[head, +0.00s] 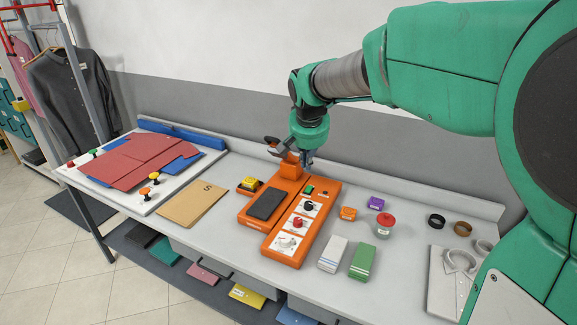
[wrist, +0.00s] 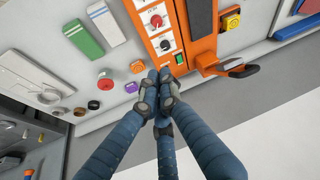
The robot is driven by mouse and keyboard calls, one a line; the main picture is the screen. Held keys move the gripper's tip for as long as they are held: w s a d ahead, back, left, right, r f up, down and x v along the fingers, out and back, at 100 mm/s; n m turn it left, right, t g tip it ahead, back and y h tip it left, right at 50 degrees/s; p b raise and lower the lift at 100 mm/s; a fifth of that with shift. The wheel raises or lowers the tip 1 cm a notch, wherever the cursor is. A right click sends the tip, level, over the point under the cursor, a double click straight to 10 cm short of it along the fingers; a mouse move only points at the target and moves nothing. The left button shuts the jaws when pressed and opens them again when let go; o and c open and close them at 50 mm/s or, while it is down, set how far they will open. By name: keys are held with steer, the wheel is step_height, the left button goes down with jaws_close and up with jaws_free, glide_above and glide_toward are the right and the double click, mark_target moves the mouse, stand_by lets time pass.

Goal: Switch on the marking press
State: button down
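The marking press (head: 252,222) is an orange machine on the table, with a dark flat pad (head: 267,203) and a control panel at its right. My gripper (head: 307,163) is above the far end of the panel, apart from the switch. In the wrist view its fingers (wrist: 159,72) are together and empty.
An orange press head with a dark handle (wrist: 240,70) stands close beside my gripper. A yellow button box (head: 249,184) sits left of the press.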

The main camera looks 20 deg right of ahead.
steer(key=w+d+f+m+p, duration=0.1)
steer(key=w+d+f+p, duration=0.15)
steer(key=w, duration=0.45)
steer(key=w+d+f+m+p, duration=0.1)
steer(key=w+d+f, duration=0.2)
steer(key=w, duration=0.5)
steer(key=m+g+h+p, duration=0.1)
steer(key=m+p, duration=0.1)
steer(key=p, duration=0.2)
glide_above(309, 189)
steer(key=s+a, duration=0.2)
step_height(309, 189, down, 14)
steer(key=r, duration=0.1)
steer(key=shift+w+d+f, duration=0.2)
steer(key=shift+f, duration=0.05)
steer(key=shift+f, duration=0.1)
steer(key=shift+s+x, duration=0.15)
steer(key=shift+x, duration=3.3)
steer(key=shift+s+x, duration=0.2)
steer(key=shift+x, duration=3.25)
steer(key=shift+a+f, duration=0.1)
